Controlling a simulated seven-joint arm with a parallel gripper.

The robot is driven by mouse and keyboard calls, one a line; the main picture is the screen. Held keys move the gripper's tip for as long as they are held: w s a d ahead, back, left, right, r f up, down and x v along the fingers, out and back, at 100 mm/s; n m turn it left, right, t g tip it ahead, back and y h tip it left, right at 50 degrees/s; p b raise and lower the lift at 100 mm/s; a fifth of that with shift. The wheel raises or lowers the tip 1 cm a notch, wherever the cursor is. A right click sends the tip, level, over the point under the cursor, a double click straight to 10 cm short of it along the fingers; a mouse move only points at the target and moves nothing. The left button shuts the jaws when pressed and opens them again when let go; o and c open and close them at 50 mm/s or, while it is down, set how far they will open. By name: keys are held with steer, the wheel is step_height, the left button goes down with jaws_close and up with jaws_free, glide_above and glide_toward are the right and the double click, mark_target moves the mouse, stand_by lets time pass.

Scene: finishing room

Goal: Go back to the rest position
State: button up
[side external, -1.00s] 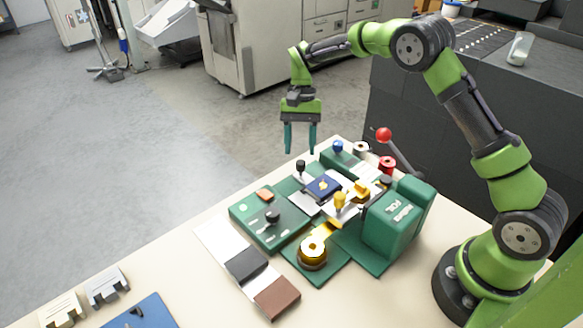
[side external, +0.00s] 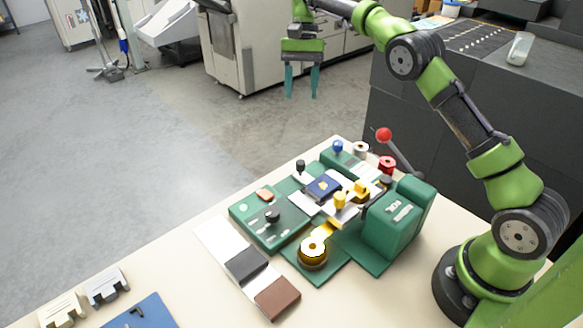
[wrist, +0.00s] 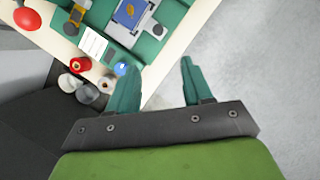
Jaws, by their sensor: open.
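My gripper (side external: 301,82) hangs in the air well above and behind the green machine, fingers pointing down. Its two teal fingers are apart with nothing between them. In the wrist view the open fingers (wrist: 158,85) show over the table's edge and grey floor. The green stamping machine (side external: 392,228) stands on the cream table, with a red-balled lever (side external: 384,135) at its back. A dark blue booklet with a gold emblem (side external: 323,186) lies on the machine's bed; it also shows in the wrist view (wrist: 130,12).
The cream table (side external: 190,275) holds white, black and brown sheets (side external: 246,264), a blue mat (side external: 145,312) and metal blocks (side external: 106,286). Red and white spools (side external: 387,165) sit at the machine's back. A dark cabinet (side external: 430,125) stands behind right. Open air surrounds the gripper.

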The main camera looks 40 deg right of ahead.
steer(key=s+a+r+n+t, duration=0.1)
steer(key=s+t, duration=0.2)
steer(key=s, duration=0.6)
steer(key=s+a+r+n+t, duration=0.2)
steer(key=s+t, duration=0.1)
steer(key=s, duration=0.6)
steer(key=s+a+r+n+t+h, duration=0.1)
steer(key=s+t, duration=0.3)
steer(key=s, duration=0.6)
steer(key=shift+a+r+n, duration=0.15)
steer(key=shift+a+n, duration=0.35)
steer(key=shift+a, duration=0.15)
